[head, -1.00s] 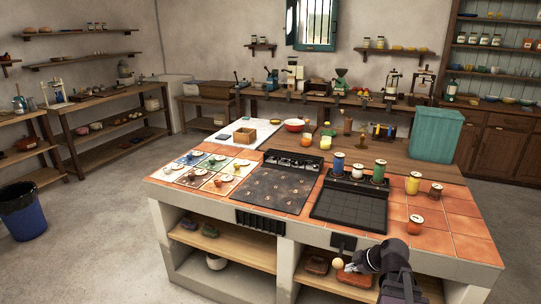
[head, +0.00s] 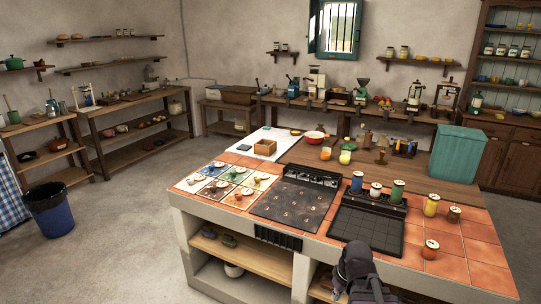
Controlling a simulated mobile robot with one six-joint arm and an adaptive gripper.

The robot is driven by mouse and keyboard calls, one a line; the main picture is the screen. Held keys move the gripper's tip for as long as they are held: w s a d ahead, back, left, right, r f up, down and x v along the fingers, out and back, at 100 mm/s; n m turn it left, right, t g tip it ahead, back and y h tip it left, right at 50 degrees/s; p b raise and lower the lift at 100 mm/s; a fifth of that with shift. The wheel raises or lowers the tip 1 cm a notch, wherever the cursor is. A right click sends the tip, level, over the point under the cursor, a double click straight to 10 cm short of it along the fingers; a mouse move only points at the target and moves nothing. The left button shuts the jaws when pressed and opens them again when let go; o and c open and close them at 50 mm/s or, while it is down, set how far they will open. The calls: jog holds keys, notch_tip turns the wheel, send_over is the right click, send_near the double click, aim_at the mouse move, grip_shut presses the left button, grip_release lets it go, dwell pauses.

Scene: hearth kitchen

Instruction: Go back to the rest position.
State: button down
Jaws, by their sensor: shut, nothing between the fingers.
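My gripper (head: 341,281) is at the bottom of the head view, in front of the counter's near edge. It is small and partly hidden by my own dark wrist. It is shut and holds nothing. It is apart from the things on the tiled island counter (head: 455,243).
A teal bin (head: 457,152) stands at the back right. A blue bin (head: 50,212) stands on clear floor at left.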

jog(key=shift+s+a+r+m+g+h+p, duration=0.35)
jog(key=shift+s+a+r+m+p, duration=0.3)
jog(key=shift+m, duration=0.3)
jog(key=shift+s+a+r+m+g+h+p, duration=0.25)
jog(key=shift+s+a+r+m+h+p, duration=0.2)
jog(key=shift+a+r+m, duration=0.4)
